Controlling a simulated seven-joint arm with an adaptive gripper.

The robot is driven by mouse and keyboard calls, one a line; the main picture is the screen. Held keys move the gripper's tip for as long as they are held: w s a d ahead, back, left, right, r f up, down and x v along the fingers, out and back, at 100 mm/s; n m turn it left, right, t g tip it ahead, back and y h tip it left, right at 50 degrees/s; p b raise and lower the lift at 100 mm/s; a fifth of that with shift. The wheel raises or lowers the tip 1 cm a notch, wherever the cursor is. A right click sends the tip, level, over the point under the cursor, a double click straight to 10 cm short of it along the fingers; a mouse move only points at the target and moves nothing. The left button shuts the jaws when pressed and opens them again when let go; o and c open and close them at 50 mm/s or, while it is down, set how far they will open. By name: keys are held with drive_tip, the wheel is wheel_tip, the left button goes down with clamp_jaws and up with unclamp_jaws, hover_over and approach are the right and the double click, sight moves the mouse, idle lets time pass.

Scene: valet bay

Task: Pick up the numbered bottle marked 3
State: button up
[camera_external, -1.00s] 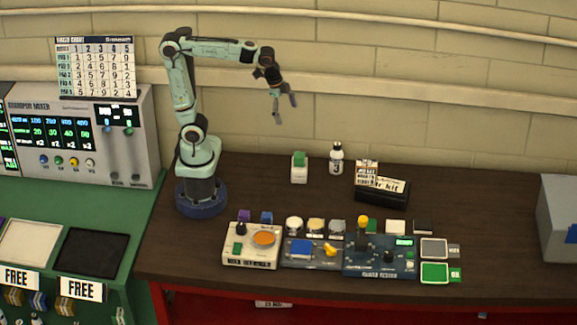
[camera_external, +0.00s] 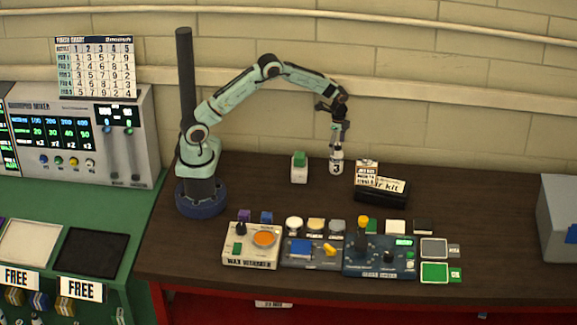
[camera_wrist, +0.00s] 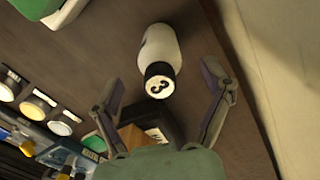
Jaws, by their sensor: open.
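The numbered bottle marked 3 (camera_external: 336,164) is small and white with a dark cap. It stands upright on the dark bench near the back wall.
A dark kit box (camera_external: 380,191) and a small labelled box (camera_external: 366,172) stand close on the right. Several devices, including a wax machine (camera_external: 250,257), line the front. The wall is close behind.

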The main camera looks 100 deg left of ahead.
drive_tip(key=shift+f, duration=1.3)
drive_tip(key=c, duration=1.3)
drive_tip(key=shift+r, duration=0.1)
drive_tip(key=shift+c, duration=0.2)
